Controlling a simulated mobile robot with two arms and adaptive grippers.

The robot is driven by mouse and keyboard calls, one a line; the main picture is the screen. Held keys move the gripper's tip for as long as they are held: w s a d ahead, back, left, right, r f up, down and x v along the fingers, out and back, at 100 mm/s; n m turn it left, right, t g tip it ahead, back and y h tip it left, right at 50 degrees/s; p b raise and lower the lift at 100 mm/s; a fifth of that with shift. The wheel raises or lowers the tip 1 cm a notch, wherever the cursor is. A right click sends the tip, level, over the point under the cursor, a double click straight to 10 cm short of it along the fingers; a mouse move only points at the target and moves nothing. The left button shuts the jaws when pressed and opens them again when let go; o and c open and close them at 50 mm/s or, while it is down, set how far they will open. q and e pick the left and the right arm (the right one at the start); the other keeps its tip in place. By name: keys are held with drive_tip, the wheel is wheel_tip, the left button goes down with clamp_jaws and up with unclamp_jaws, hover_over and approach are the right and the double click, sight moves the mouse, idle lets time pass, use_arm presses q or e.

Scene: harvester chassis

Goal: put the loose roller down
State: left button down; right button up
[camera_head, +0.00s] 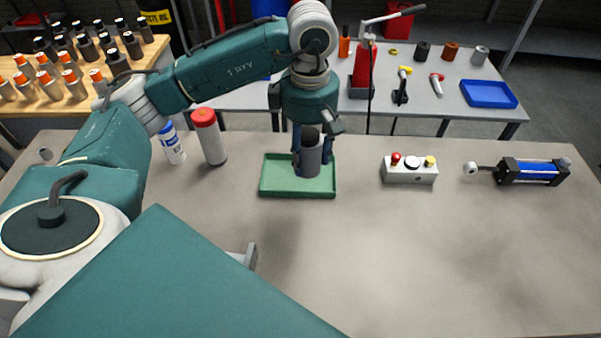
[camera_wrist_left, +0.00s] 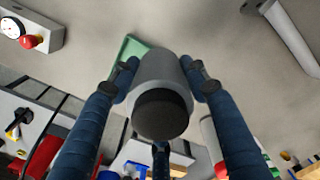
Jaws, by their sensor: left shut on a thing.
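The loose roller (camera_head: 311,158) is a grey cylinder with a dark end. My left gripper (camera_head: 313,163) is shut on it and holds it upright over the green tray (camera_head: 268,188). In the left wrist view the roller (camera_wrist_left: 161,72) sits between the blue fingers, its dark end toward the camera, and part of the tray (camera_wrist_left: 128,50) shows behind it. I cannot tell whether the roller's lower end touches the tray floor. The rest of the tray looks empty. My right gripper is not in view.
A red-capped bottle (camera_head: 210,138) and a white-blue bottle (camera_head: 172,144) stand left of the tray. A button box (camera_head: 410,172) and a blue cylinder unit (camera_head: 530,171) lie to the right. The front right of the table (camera_head: 440,260) is clear. A back table holds a blue tray (camera_head: 488,94).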

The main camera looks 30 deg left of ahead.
use_arm(q)
drive_tip(key=w+a+r+n, duration=0.5)
drive_tip(key=a+r+n, duration=0.15)
drive_tip(key=n, duration=0.85)
drive_tip(key=f, duration=1)
drive_tip(key=f+p, duration=0.1)
drive_tip(key=f, duration=0.4)
drive_tip(key=shift+d, duration=0.3)
wheel_tip(320, 180, down, 4)
drive_tip(key=shift+r+p, duration=0.1)
drive_tip(key=shift+p, duration=0.3)
drive_tip(key=shift+w, duration=0.1)
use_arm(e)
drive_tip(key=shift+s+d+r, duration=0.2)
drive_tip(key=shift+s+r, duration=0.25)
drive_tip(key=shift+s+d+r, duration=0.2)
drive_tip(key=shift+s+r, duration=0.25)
use_arm(q)
drive_tip(key=shift+f, duration=0.3)
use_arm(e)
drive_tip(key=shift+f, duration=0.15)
use_arm(q)
drive_tip(key=c, duration=0.9)
unclamp_jaws()
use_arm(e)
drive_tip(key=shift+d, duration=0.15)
